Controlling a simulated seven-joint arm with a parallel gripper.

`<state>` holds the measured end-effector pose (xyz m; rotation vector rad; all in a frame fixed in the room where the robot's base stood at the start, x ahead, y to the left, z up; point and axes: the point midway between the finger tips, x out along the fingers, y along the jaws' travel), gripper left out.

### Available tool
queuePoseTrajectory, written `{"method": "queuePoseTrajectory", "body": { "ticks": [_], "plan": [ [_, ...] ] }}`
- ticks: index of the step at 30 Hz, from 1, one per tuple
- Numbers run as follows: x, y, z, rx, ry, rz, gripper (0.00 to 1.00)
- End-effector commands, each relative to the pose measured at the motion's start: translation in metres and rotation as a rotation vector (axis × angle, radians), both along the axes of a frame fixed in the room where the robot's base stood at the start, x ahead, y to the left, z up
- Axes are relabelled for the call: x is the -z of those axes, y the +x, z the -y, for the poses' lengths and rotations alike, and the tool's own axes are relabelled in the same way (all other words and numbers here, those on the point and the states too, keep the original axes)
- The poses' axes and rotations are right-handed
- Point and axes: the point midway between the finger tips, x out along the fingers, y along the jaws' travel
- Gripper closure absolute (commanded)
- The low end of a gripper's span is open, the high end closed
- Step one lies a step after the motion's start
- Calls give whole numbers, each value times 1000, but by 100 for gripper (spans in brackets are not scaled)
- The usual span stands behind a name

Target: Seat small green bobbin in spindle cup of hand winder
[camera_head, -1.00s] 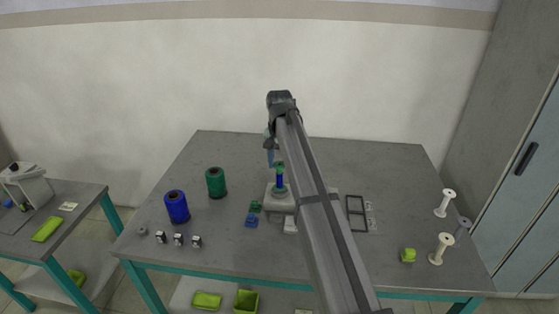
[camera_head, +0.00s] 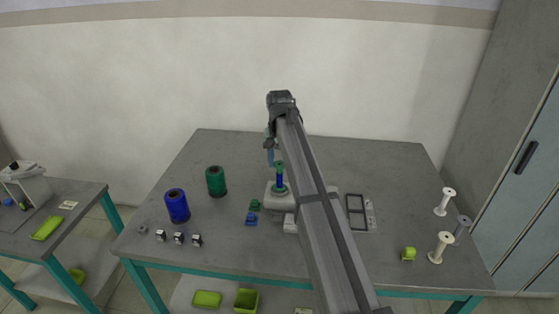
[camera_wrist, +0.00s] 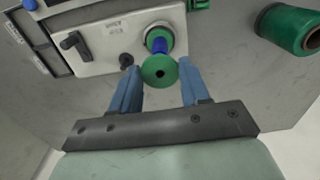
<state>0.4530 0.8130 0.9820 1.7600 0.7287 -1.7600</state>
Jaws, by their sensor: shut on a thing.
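The small green bobbin (camera_head: 279,180) has green flanges and a blue core. It stands upright over the front-left part of the pale hand winder (camera_head: 272,203). In the wrist view the near flange of the bobbin (camera_wrist: 159,72) lies between the blue fingertips of my gripper (camera_wrist: 159,76), which is shut on it. The bobbin's far end is at the round spindle cup (camera_wrist: 164,29) on the winder (camera_wrist: 98,42). I cannot tell how deep it sits. In the head view my gripper (camera_head: 270,156) is partly hidden by my arm, which also covers part of the winder.
A blue spool (camera_head: 177,206) and a green spool (camera_head: 216,182) stand left on the table (camera_head: 235,150). Small green and blue pieces lie left of the winder. The back is clear.

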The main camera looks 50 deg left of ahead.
Motion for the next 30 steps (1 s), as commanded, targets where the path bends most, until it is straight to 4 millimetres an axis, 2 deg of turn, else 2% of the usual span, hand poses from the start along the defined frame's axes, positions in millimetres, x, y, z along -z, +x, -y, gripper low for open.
{"method": "queuePoseTrajectory", "body": {
  "ticks": [26, 27, 30],
  "plan": [
    [11, 0, 0, 0, 0, 0, 71],
    [11, 0, 0, 0, 0, 0, 51],
    [11, 0, 0, 0, 0, 0, 42]
  ]
}}
